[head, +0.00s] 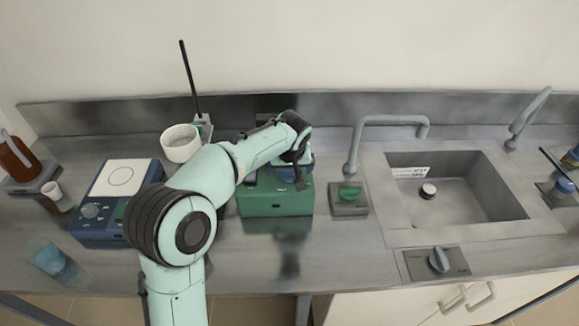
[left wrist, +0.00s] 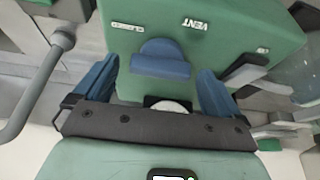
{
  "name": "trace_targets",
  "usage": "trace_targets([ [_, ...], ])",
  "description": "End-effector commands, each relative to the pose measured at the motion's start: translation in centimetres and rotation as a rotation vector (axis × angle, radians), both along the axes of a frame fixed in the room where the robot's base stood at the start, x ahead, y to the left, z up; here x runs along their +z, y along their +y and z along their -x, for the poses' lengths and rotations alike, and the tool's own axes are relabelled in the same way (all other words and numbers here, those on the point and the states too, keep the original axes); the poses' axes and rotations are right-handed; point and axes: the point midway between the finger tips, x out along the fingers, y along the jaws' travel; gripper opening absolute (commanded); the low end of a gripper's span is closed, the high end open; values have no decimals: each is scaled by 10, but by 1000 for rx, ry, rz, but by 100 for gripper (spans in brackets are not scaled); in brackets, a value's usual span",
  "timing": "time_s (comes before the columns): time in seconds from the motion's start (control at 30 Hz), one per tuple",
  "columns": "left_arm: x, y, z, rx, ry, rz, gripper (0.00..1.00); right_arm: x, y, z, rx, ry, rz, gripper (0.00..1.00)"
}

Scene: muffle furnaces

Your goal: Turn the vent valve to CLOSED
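The green vent unit (head: 275,200) stands on the counter beyond my left arm, and it fills much of the left wrist view (left wrist: 225,62). It bears a VENT label (left wrist: 196,24) and a small label (left wrist: 128,26) that seems to read CLOSED. The blue valve handle (left wrist: 160,60) is on its face; my arm and gripper largely hide it in the head view. I cannot tell which setting it points to. My left gripper (left wrist: 158,72) is open, its blue fingers apart on either side of the handle, with no clear contact. My right gripper is in neither view.
A blue device with a white plate (head: 122,178) and a white bowl (head: 181,143) stand to the left. A faucet (head: 352,160) and sink (head: 460,195) are to the right. A beaker with blue liquid (head: 50,258) is near the front left edge. The counter before the vent unit is clear.

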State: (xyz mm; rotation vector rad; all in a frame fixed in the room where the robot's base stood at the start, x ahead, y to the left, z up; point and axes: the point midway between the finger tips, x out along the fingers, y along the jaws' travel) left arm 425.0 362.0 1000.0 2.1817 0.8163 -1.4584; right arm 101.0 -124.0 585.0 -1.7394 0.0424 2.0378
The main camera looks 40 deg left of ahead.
Motion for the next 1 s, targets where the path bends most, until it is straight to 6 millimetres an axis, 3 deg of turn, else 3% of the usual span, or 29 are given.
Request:
trace_targets([
  [0.27,12,-3,3,-2,-3,-1,98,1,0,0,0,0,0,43],
  [0.7,97,-26,29,-2,-5,0,98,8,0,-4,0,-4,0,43],
  [1.0,123,-33,38,0,-1,-1,98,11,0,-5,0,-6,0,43],
])
